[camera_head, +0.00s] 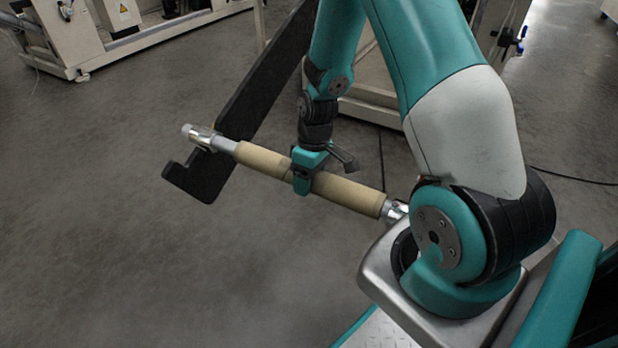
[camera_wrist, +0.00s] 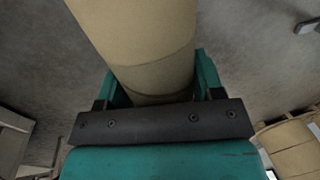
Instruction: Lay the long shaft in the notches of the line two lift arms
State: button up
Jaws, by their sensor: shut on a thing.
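The long shaft (camera_head: 351,193) is a tan-sleeved bar with bright metal ends. It lies slanted across the middle of the head view, its left end farther up than its right. My gripper (camera_head: 302,180) is shut around it near its middle. In the wrist view the tan sleeve of the shaft (camera_wrist: 140,40) runs between the teal fingers. One dark lift arm (camera_head: 245,110) slants down to a notched tip at the left. The shaft's left metal end passes over this arm, above the notch; I cannot tell whether they touch. A second lift arm cannot be made out.
A pale machine frame (camera_head: 375,95) stands behind my arm. Another pale machine (camera_head: 75,40) stands at the upper left. A dark cable (camera_head: 575,178) lies on the floor at the right. The grey floor (camera_head: 130,270) at the lower left is clear.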

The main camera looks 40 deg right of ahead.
jog(key=o, duration=1.3)
jog(key=shift+r, duration=0.1)
jog(key=shift+o, duration=0.3)
jog(key=d+r+p, duration=0.1)
jog(key=r+p, duration=0.2)
jog(key=r, duration=0.5)
jog(key=w+d+r+p, duration=0.1)
jog(key=d+r+p, duration=0.1)
jog(key=r, duration=0.7)
jog(key=shift+p, duration=0.75)
jog(key=shift+w+d, duration=0.1)
